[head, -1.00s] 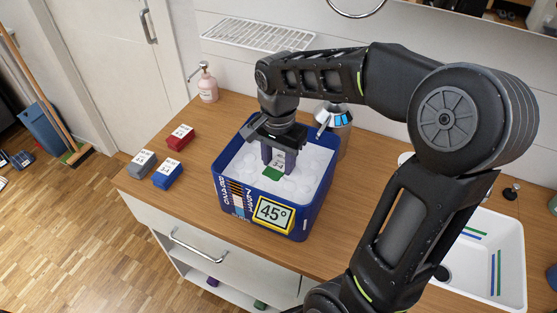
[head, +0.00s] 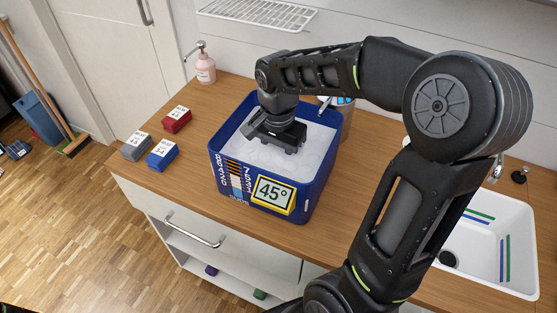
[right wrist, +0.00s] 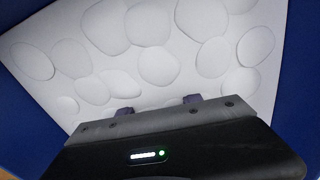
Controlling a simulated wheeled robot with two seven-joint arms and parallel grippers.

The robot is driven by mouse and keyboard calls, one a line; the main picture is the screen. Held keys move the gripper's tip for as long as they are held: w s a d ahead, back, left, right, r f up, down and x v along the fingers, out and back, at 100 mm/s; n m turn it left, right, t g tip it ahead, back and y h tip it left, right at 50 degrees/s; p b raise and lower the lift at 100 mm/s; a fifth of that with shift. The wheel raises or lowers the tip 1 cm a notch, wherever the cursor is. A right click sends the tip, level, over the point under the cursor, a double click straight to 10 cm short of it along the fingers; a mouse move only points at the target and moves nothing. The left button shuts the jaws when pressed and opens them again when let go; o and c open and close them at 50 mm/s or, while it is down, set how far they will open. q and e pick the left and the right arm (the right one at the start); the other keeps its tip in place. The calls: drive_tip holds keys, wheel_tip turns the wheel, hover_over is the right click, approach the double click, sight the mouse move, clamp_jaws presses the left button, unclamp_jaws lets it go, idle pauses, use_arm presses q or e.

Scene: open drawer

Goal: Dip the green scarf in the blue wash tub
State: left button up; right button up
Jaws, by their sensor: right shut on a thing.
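The blue wash tub (head: 228,167) stands on the wooden counter, filled with white suds, with a 45° sign on its front. The suds and the blue wall also fill the right wrist view (right wrist: 295,75). My right gripper (head: 284,146) points down inside the tub, low at the suds. Only the bases of its fingers show in the right wrist view (right wrist: 158,105); their tips are sunk in the suds. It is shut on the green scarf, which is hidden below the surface. My left gripper is not in view.
Red (head: 176,120), grey (head: 136,147) and blue (head: 162,155) labelled folded pieces lie left of the tub. A pink soap bottle (head: 205,70) stands behind them. A metal container (head: 346,112) is close behind the tub, and a white sink (head: 482,245) is at right.

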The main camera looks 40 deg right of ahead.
drive_tip(key=shift+w+d, duration=0.15)
drive_tip(key=shift+w, duration=0.35)
drive_tip(key=shift+s, duration=0.2)
drive_tip(key=shift+s, duration=0.35)
drive_tip(key=shift+s+a, duration=0.2)
drive_tip(key=shift+a, duration=0.05)
drive_tip(key=shift+s+a, duration=0.1)
drive_tip(key=shift+s, duration=0.25)
drive_tip(key=shift+w, duration=0.2)
idle(0.5)
drive_tip(key=shift+w+d, duration=0.2)
drive_tip(key=shift+w, duration=0.15)
idle(0.5)
